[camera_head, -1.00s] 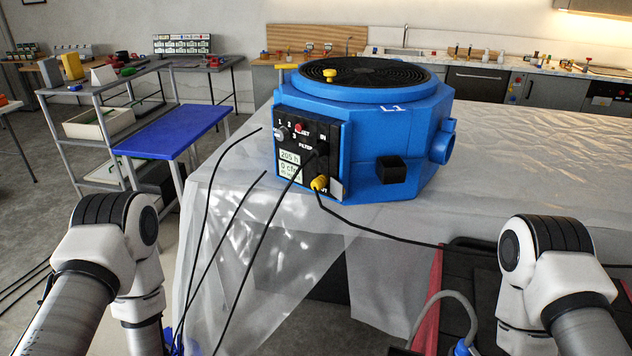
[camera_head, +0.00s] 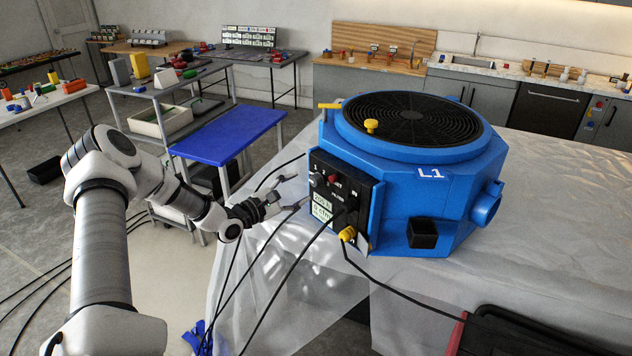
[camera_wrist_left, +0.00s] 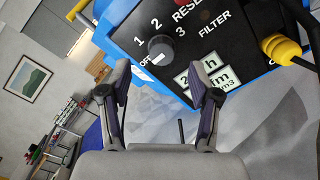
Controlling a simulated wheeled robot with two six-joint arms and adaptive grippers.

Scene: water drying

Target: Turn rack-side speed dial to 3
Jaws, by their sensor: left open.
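The blue octagonal dryer labelled L1 (camera_head: 425,215) stands on the sheet-covered table, its black control panel (camera_head: 333,205) facing front left. The grey round speed dial (camera_wrist_left: 160,50) shows near the panel's upper corner in the left wrist view, with OFF, 1, 2 and 3 around it. Its pale mark is on the lower side, near OFF; the exact setting is hard to tell. My left gripper (camera_head: 290,194) is just left of the panel. In the left wrist view its open, empty fingers (camera_wrist_left: 159,82) spread below the dial, apart from it. My right gripper is out of view.
Black cables run from the panel; a yellow plug (camera_head: 348,234) sits at its lower part and also shows in the left wrist view (camera_wrist_left: 281,48). A blue-topped stand (camera_head: 228,135) is behind my left arm. The white sheet (camera_head: 560,230) is clear right of the dryer.

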